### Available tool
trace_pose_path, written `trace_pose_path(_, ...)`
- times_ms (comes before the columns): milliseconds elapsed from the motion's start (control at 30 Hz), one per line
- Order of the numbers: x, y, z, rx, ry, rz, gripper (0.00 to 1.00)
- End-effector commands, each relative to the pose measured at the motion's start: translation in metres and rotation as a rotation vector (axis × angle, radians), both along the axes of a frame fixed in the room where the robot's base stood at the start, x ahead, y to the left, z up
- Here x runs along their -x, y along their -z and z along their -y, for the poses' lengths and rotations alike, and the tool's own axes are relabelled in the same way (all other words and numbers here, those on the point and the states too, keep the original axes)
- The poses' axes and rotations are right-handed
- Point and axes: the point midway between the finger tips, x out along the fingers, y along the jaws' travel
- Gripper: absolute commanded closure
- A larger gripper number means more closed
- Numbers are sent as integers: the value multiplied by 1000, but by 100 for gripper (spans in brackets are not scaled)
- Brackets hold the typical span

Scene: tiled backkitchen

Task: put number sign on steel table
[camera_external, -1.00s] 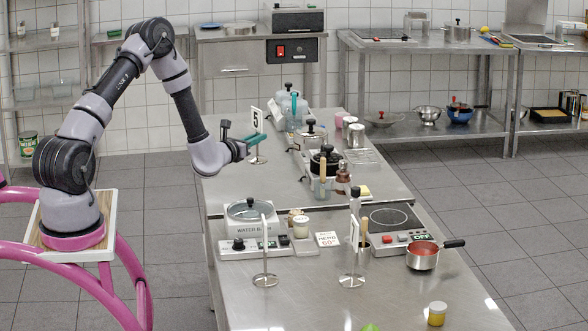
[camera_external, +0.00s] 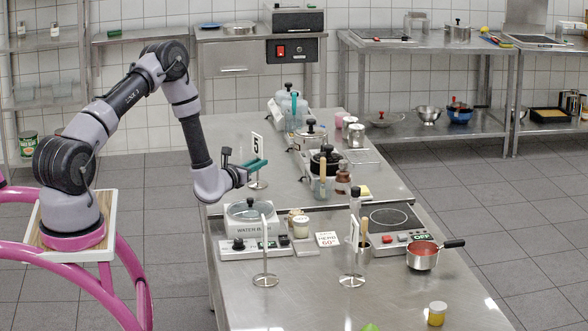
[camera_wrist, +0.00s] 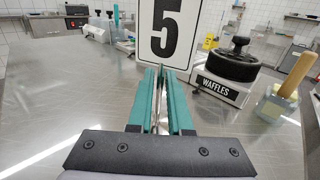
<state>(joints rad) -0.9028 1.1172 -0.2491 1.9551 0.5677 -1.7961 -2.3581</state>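The number sign (camera_external: 257,144), a white plate with a black 5 on a thin metal stand with a round foot, is upright at the left part of the steel table (camera_external: 310,295). In the wrist view the number sign (camera_wrist: 167,30) rises straight ahead of the fingers. My gripper (camera_external: 256,164) has its teal fingers closed around the stem below the plate. The wrist view shows my gripper (camera_wrist: 160,85) with the stem between the fingers. The foot shows below the gripper; I cannot tell if it touches the table.
A water bath (camera_external: 250,217) and two edge-on sign stands (camera_external: 265,278) (camera_external: 352,279) are nearer the front. A black waffle maker (camera_external: 325,160) stands to the right of my gripper. A hotplate (camera_external: 392,220) and red-filled pan (camera_external: 422,257) are further right. The front table middle is clear.

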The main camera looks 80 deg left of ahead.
Motion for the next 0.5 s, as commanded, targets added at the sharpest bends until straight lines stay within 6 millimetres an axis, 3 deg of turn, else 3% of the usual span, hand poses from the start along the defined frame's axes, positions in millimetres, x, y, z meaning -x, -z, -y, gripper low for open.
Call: trace_pose_path(500,6,-2,7,1,2,-3,57)
